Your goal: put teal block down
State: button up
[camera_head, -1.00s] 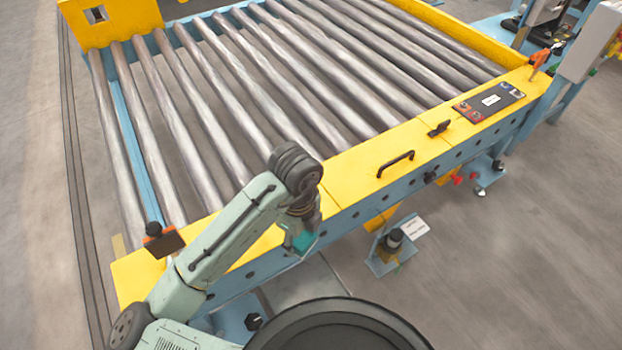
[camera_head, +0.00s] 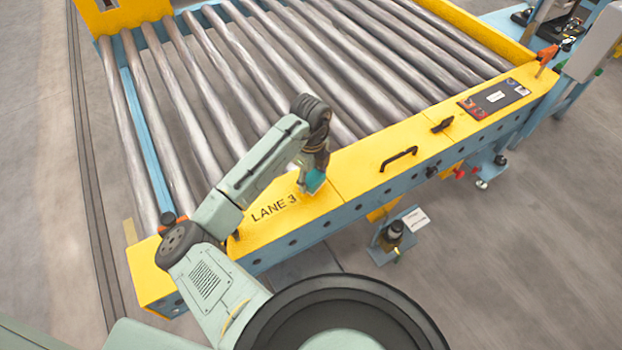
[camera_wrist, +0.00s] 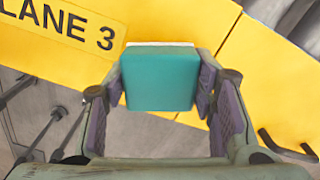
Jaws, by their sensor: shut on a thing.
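The teal block (camera_wrist: 160,80) is between the two fingers of my gripper (camera_wrist: 161,92) in the wrist view, with a finger against each side. In the head view the teal block (camera_head: 315,181) shows at the lower end of my gripper (camera_head: 314,172). It is over the yellow side rail (camera_head: 335,183) of the roller conveyor, just right of the "LANE 3" lettering. A pale strip shows along the block's far edge in the wrist view. I cannot tell whether the block touches the rail.
Metal rollers (camera_head: 290,75) fill the conveyor behind the rail. A black handle (camera_head: 399,158) and a dark control panel (camera_head: 494,97) stand on the rail to the right. The rail between the block and the handle is clear. A small stand (camera_head: 395,235) is below.

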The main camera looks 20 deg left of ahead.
aim_at(311, 176)
jog(key=shift+f, duration=1.25)
jog(key=o, duration=1.1)
notch_tip(311, 176, up, 12)
jog(key=shift+r+b, duration=0.15)
jog(key=shift+b, duration=0.5)
